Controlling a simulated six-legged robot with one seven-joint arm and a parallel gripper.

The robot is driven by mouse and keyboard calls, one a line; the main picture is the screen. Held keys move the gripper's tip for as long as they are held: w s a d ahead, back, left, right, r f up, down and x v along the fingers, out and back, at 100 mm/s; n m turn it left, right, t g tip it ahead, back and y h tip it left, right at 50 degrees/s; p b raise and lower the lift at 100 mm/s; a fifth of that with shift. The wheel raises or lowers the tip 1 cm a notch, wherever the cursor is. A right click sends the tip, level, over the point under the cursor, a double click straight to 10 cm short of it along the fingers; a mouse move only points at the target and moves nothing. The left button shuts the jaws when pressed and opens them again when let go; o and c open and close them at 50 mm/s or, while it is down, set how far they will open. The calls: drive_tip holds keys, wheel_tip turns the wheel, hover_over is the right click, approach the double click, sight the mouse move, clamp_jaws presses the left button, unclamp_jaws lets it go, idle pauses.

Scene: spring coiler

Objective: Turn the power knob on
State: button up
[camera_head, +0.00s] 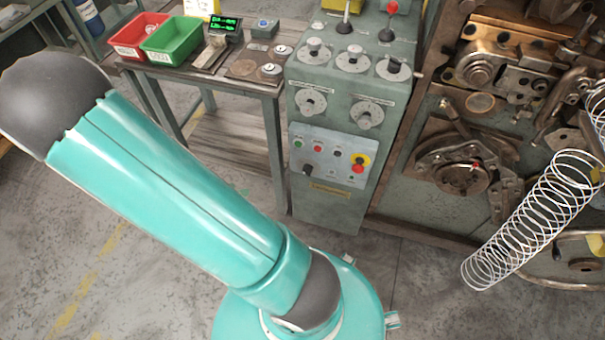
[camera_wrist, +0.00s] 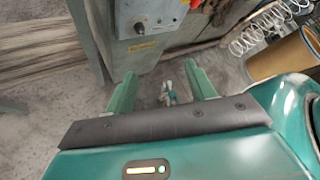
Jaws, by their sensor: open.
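A grey control cabinet (camera_head: 338,215) stands upright in the middle of the head view. Its light panel (camera_head: 326,160) has green and red buttons, a red button on yellow, and a small black knob (camera_head: 307,169) at lower left. This looks like the power knob, but no label is readable. The knob also shows near the top of the wrist view (camera_wrist: 139,28). My gripper (camera_wrist: 161,70) is open and empty, its two green fingers apart below the panel and clear of it. The gripper is out of the head view; only my arm shows there.
Round dials (camera_head: 311,101) and levers (camera_head: 347,10) sit higher on the cabinet. A bench (camera_head: 200,77) with red (camera_head: 136,37) and green bins (camera_head: 171,42) stands left. The coiling machine (camera_head: 440,215) and a wire spring (camera_head: 530,220) are right.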

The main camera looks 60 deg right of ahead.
drive_tip(key=s+d+f+n+t+h, duration=0.1)
drive_tip(key=s+d+f+n+h, duration=0.15)
drive_tip(key=f+n, duration=0.3)
drive_tip(key=s+d+f+n+h, duration=0.1)
drive_tip(key=d+f+n+h, duration=0.25)
drive_tip(key=f+n, duration=0.2)
drive_tip(key=n+t+h, duration=0.2)
drive_tip(key=n+t, duration=0.4)
drive_tip(key=n, duration=0.8)
approach(307, 171)
drive_tip(key=d, duration=0.8)
drive_tip(key=shift+w+d+f, duration=0.15)
drive_tip(key=shift+w+d, duration=0.05)
drive_tip(key=shift+w, duration=0.1)
drive_tip(key=c, duration=0.9)
